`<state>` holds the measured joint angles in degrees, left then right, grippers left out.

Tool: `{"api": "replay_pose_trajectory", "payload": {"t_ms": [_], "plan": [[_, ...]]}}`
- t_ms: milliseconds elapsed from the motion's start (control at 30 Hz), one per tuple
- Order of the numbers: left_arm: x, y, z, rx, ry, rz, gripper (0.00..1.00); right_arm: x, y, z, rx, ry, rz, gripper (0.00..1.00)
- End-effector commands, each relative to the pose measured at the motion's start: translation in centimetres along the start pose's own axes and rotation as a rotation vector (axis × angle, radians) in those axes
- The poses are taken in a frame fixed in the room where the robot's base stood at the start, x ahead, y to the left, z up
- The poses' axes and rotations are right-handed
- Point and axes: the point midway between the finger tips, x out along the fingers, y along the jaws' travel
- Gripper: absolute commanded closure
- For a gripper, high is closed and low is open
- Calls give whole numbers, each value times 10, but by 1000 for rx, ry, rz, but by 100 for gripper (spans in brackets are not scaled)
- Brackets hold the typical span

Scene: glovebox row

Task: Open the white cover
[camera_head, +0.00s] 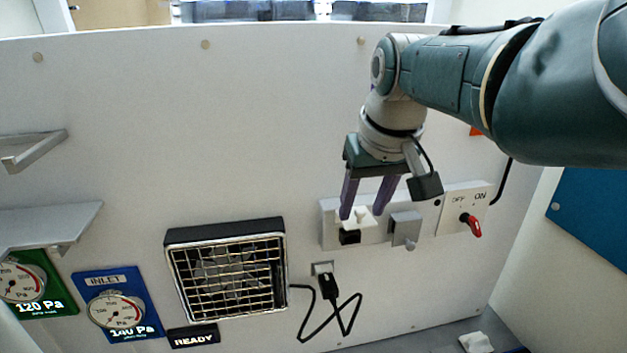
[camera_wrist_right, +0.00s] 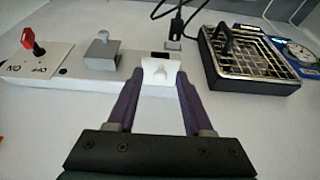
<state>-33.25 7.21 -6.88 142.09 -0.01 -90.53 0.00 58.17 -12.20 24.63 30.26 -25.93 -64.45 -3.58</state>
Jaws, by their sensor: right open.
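The white cover (camera_head: 358,221) sits on a pale panel (camera_head: 330,232) on the upright wall, with a black part (camera_head: 350,238) just below it. In the right wrist view the white cover (camera_wrist_right: 161,73) shows between the fingertips, with a small dark opening beside it. My right gripper (camera_head: 362,213) points down with its purple fingers apart, one on each side of the cover. In the wrist view the gripper (camera_wrist_right: 158,76) is open; I cannot tell whether either finger touches the cover. My left gripper is not in view.
Right of the white cover are a grey cover (camera_head: 405,229) and an OFF/ON plate with a red-tipped lever (camera_head: 472,225). Below are a plug with a black cable (camera_head: 328,288) and a caged fan (camera_head: 228,275). Gauges (camera_head: 118,308) and grey shelves (camera_head: 45,225) are at left.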

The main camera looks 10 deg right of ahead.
Motion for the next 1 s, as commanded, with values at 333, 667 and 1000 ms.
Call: {"api": "replay_pose_trajectory", "payload": {"t_ms": [333, 667, 1000], "plan": [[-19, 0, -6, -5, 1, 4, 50, -24, -1, -2, 0, 1, 1, 49], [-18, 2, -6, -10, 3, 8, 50, -64, 0, -1, 1, 5, 1, 49], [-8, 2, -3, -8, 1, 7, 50, -97, 0, 0, 0, 2, 0, 49]]}}
